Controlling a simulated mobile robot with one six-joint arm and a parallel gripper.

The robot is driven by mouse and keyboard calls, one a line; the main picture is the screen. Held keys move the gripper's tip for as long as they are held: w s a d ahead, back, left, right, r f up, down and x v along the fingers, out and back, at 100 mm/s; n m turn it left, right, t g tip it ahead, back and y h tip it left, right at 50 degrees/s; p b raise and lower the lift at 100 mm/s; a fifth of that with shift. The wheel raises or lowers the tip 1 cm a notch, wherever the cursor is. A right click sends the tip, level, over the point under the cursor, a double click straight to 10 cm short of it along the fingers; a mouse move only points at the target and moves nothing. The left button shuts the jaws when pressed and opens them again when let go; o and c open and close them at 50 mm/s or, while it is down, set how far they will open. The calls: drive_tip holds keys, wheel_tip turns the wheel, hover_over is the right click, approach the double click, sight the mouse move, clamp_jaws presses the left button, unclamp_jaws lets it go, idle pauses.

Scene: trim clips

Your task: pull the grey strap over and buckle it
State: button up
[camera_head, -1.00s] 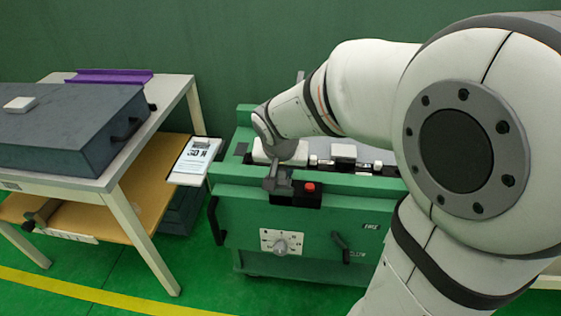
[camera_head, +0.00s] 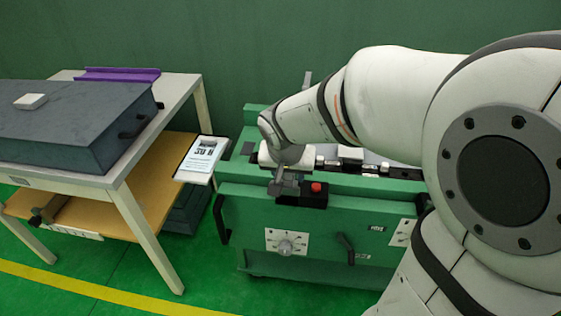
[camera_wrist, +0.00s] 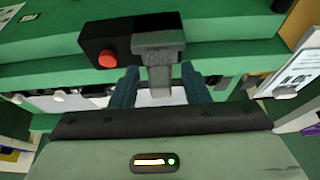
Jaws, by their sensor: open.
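The grey strap's end (camera_wrist: 160,45) shows in the wrist view as a textured T-shaped piece beside the black box (camera_wrist: 98,38) with a red button. In the head view the grey piece (camera_head: 284,186) sits at the green bench's front edge, left of the button (camera_head: 316,187). My gripper (camera_wrist: 159,68) is open, its two dark teal fingers on either side of the strap's narrow part. I cannot tell whether they touch it. The fingers are largely hidden in the head view. I cannot make out the rest of the strap or a separate buckle.
The green bench (camera_head: 320,225) carries a rail with small parts and a white block (camera_head: 350,153). A tilted sign (camera_head: 201,158) stands at its left. Further left, a table (camera_head: 186,95) holds a dark grey case (camera_head: 70,120). Green floor lies clear in front.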

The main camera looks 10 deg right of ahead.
drive_tip(key=shift+r, duration=0.1)
drive_tip(key=d+p+v, duration=0.1)
drive_tip(key=p+v, duration=0.1)
drive_tip(key=v, duration=0.5)
drive_tip(key=shift+a+r, duration=0.25)
drive_tip(key=shift+a, duration=0.3)
drive_tip(key=shift+s, duration=0.2)
drive_tip(key=s+d+r+n+g+y+p, duration=0.1)
drive_tip(key=s+d+r+n+p, duration=0.2)
drive_tip(key=s+r+p, duration=0.9)
wheel_tip(320, 180, up, 3)
drive_tip(key=d+p, duration=0.2)
drive_tip(key=p, duration=0.4)
drive_tip(key=shift+d+n+g, duration=0.15)
drive_tip(key=shift+n+g, duration=0.15)
drive_tip(key=shift+r, duration=0.1)
